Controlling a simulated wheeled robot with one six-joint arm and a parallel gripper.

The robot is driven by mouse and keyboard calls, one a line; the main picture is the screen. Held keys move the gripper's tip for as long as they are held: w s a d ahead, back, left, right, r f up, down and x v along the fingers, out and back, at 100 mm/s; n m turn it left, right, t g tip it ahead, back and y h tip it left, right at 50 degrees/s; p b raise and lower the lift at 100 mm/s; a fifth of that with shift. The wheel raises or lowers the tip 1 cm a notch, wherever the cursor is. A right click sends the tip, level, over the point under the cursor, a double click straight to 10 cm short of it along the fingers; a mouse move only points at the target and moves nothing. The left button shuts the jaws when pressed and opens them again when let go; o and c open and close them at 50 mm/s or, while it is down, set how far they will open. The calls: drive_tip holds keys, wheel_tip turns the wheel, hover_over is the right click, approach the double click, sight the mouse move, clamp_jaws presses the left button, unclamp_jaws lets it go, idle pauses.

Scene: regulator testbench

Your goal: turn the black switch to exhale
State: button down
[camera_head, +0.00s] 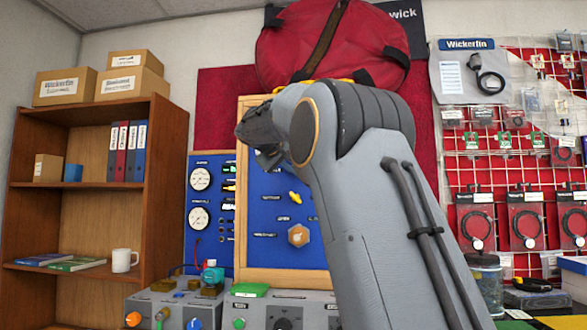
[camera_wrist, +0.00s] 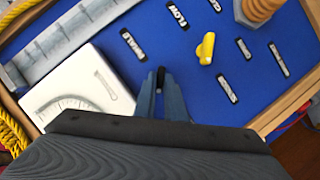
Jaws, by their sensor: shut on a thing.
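The small black switch (camera_wrist: 161,74) stands on the blue panel (camera_wrist: 265,45) in the wrist view. My gripper (camera_wrist: 161,88) has its two narrow fingers closed around the switch, one on each side. Only the switch's end shows between the fingertips. Black label plates lie around it, and one reads like FLOW (camera_wrist: 178,14); I cannot tell which marks exhale.
A yellow knob (camera_wrist: 206,48) sticks out near the switch. A white gauge (camera_wrist: 85,85) sits beside my fingers. A wooden frame (camera_head: 290,276) borders the panel. Grey control boxes (camera_head: 278,310) stand below it. A bookshelf (camera_head: 165,170) stands left, and a rack of red packages (camera_head: 520,215) hangs right.

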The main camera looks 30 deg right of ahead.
drive_tip(key=c, duration=1.8)
unclamp_jaws()
drive_tip(key=shift+a, duration=0.1)
drive_tip(key=b+v, duration=0.1)
drive_tip(key=v, duration=0.6)
drive_tip(key=shift+s+a+r, duration=0.1)
drive_tip(key=shift+s+a, duration=0.1)
drive_tip(key=shift+s, duration=0.1)
